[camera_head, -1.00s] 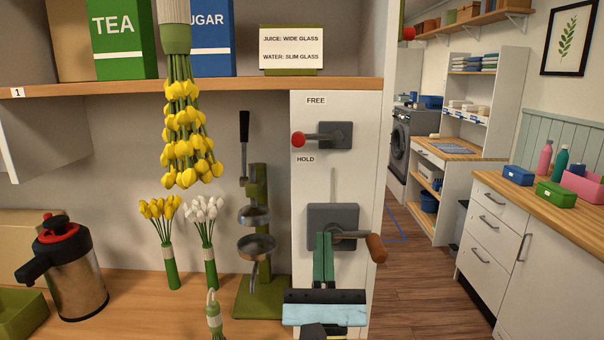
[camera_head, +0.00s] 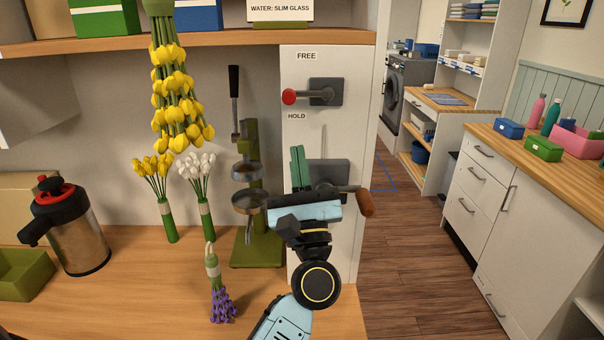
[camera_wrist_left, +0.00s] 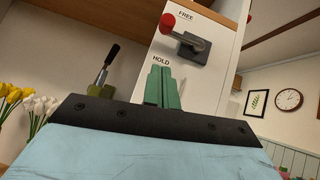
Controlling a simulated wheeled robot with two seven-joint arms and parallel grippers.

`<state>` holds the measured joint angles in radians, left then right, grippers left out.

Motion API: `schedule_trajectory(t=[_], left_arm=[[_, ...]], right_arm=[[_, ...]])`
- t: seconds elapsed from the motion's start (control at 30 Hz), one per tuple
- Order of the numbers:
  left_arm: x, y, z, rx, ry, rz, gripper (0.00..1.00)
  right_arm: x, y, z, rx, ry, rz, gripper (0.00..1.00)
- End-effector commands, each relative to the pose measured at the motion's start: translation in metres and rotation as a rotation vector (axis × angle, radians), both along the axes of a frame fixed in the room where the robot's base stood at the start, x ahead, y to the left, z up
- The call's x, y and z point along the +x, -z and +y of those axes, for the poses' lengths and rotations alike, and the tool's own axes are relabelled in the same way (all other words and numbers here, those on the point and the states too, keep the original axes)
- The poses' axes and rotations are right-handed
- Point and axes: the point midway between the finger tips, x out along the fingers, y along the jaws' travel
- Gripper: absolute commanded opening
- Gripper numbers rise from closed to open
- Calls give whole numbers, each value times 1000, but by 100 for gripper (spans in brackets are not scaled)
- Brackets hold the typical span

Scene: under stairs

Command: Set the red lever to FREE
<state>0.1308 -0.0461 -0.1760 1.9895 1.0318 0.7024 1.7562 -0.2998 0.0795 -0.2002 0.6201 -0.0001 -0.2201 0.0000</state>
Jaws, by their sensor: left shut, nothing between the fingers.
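The red lever (camera_head: 290,97) is a red knob on a short grey arm, fixed to a dark square plate (camera_head: 327,92) on the white panel (camera_head: 352,130). Its arm points left, roughly level, between the FREE label (camera_head: 306,56) above and the HOLD label (camera_head: 297,116) below. It also shows in the left wrist view (camera_wrist_left: 168,21), up and ahead of the fingers. My left gripper (camera_head: 299,167) has green fingers pressed together and empty. It is below the lever and HOLD label, apart from the lever, in front of the lower plate. My right gripper is not in view.
A wooden-handled crank (camera_head: 366,203) sits on the lower plate (camera_head: 330,173), close to my left gripper and partly hidden. A green press (camera_head: 257,215) stands left of the panel. Yellow flowers (camera_head: 178,95) hang at upper left. Free floor (camera_head: 410,250) lies right.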

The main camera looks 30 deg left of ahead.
Motion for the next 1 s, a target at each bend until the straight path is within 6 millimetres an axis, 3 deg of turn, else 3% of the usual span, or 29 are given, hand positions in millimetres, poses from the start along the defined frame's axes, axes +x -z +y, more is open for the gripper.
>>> schedule_trajectory(t=[0.03, 0.13, 0.4, 1.0], left_arm=[[7, -13, 5, 2, -1, -2, 0], [19, -26, 16, 1, 0, -2, 0], [15, -55, 19, 0, 1, 0, 0], [18, -59, 17, 8, 7, 4, 0]], right_arm=[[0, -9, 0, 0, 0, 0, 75], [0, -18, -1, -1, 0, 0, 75], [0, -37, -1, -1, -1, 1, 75], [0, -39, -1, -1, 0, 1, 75]])
